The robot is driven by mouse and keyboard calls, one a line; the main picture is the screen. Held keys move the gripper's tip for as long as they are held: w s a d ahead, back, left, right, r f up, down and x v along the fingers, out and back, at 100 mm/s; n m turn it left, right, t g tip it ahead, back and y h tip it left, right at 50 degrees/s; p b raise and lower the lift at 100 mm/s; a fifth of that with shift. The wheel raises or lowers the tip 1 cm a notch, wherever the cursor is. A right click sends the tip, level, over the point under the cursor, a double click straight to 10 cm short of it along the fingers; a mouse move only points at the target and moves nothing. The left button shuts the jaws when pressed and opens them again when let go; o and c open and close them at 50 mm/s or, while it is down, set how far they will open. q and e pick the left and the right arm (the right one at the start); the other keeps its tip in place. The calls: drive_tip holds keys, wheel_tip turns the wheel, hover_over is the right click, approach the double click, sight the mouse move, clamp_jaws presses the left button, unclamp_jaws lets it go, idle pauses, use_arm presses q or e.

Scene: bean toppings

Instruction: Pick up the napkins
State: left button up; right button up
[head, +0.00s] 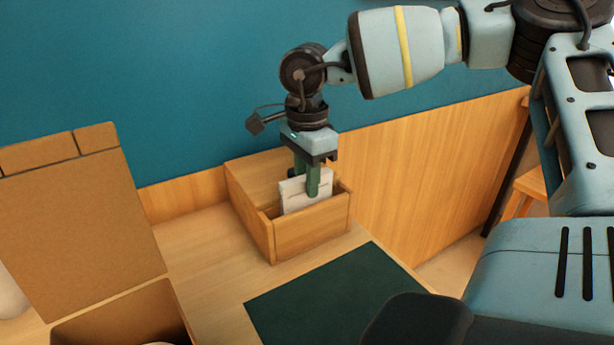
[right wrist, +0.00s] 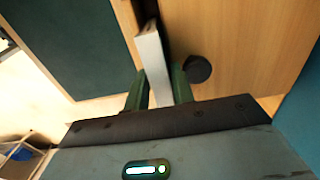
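The napkins (head: 292,197) are a white, flat stack standing upright and slightly tilted in a wooden box. Their upper part shows above the rim, and the box's front wall hides the lower part. My right gripper (head: 307,188) points down from above with one green finger on each side of the stack. In the right wrist view the napkins (right wrist: 152,55) fill the space between the fingers (right wrist: 158,92), which look closed on them. My left gripper is not in view.
The wooden box (head: 312,232) stands in the table corner against a wooden panel (head: 430,180) and the blue wall. A dark green mat (head: 330,297) lies in front. An open cardboard box (head: 80,225) stands at the left. Bare tabletop (head: 205,255) lies between them.

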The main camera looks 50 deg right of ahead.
clamp_jaws()
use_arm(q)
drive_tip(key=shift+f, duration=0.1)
